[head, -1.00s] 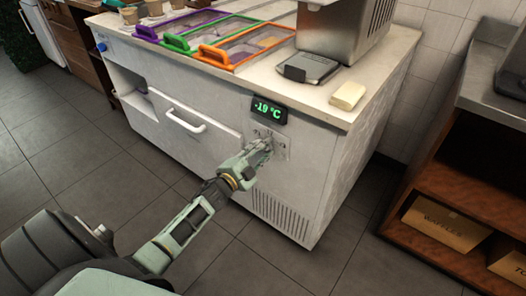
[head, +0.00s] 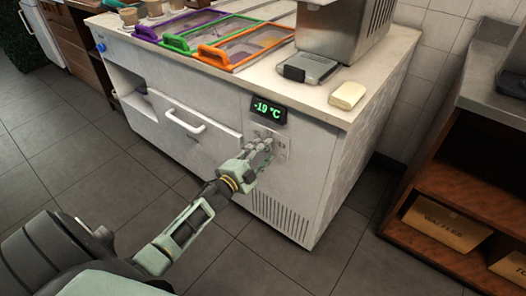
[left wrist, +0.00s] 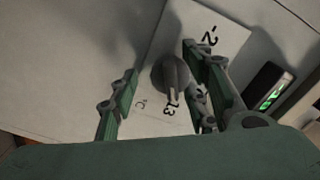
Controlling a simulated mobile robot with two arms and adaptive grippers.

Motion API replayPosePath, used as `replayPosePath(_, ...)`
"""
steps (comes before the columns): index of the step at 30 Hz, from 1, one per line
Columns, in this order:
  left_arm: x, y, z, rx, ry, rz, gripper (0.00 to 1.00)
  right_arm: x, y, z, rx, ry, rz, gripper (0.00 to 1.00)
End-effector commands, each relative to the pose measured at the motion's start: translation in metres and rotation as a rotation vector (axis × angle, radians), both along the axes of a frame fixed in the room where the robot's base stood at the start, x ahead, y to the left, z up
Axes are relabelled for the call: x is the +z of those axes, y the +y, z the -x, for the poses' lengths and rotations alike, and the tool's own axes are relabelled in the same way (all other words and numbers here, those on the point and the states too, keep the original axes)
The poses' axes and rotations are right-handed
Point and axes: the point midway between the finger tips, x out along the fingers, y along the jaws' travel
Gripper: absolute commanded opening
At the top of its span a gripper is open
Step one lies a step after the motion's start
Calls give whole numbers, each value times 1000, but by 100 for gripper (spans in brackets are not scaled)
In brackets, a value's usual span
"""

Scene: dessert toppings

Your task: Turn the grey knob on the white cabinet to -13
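The white cabinet (head: 318,165) stands in the middle of the head view. Its small dark display (head: 269,109) reads -19 °C in green. Below it is a light dial plate (head: 281,149), partly hidden by my left gripper (head: 262,149). In the left wrist view, the grey knob (left wrist: 172,73) sits on this plate (left wrist: 222,35), with -2, °C and 13 printed around it. My left gripper's green fingers are apart, one on each side of the knob. The left finger is clear of it; the right finger is close, and contact cannot be told. My right gripper is out of view.
Coloured-rim containers (head: 245,45), a steel machine (head: 345,30) and a pale block (head: 347,95) stand on the cabinet top. A drawer handle (head: 184,121) sticks out left of the dial. A wooden shelf (head: 465,185) stands at right. The floor (head: 120,190) before the cabinet is clear.

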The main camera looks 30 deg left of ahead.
Motion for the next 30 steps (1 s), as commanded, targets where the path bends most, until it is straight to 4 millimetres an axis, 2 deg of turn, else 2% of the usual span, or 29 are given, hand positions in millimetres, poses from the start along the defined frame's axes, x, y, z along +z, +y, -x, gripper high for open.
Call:
replayPosePath(7, 3, 2, 0, 2, -4, 1, 44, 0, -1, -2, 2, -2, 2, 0)
replayPosePath(11, 2, 3, 8, 3, -3, 0, 44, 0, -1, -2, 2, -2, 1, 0)
replayPosePath(14, 2, 4, 24, 2, -2, 0, 44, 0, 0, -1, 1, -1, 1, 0)
replayPosePath(24, 1, 8, 94, 2, 0, 2, 44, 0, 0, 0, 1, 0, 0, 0)
replayPosePath(30, 2, 10, 115, 2, -1, 1, 44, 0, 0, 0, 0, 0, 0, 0)
